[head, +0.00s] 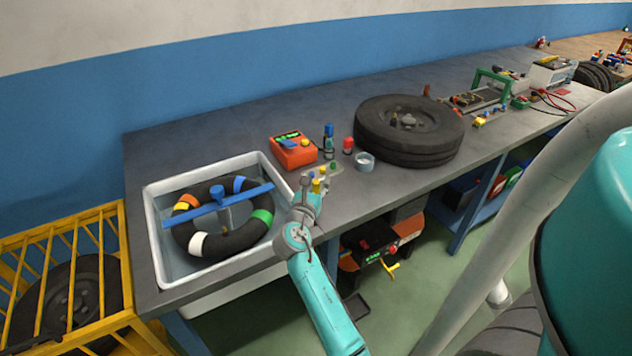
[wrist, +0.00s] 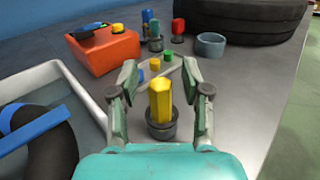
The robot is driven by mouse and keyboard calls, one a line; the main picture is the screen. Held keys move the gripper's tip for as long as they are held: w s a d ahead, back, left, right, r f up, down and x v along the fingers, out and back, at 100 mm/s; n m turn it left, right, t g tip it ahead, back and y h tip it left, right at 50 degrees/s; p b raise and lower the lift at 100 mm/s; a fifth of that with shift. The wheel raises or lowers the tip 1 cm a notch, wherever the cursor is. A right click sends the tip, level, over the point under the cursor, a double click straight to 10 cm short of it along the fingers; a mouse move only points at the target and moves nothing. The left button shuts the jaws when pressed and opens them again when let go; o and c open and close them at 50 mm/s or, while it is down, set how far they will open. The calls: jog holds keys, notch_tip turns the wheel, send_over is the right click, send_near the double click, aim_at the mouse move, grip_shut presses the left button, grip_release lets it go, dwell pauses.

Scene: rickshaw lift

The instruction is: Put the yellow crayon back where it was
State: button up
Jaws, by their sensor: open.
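The yellow crayon (wrist: 160,100) stands upright in a dark round holder (wrist: 161,126) on the grey bench, close in front of my wrist camera. My gripper (wrist: 160,78) is open, with one finger on each side of the crayon in the picture. I see no clear contact with it. In the head view my gripper (head: 310,188) is over the bench's front edge, right of the white basin. A light strip (wrist: 150,71) carries small green, yellow and blue pieces.
An orange box (wrist: 108,53) stands behind left, and a grey cup (wrist: 210,45) behind right. The white basin (head: 152,215) with water and a tyre tube (head: 240,238) is at left. A large tyre (head: 408,128) lies farther right. Bare bench shows right of my gripper.

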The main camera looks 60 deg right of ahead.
jog(key=shift+r, duration=0.1)
jog(key=shift+a, duration=0.25)
jog(key=v, duration=1.1)
jog(key=shift+s+a, duration=0.1)
jog(key=shift+a, duration=0.15)
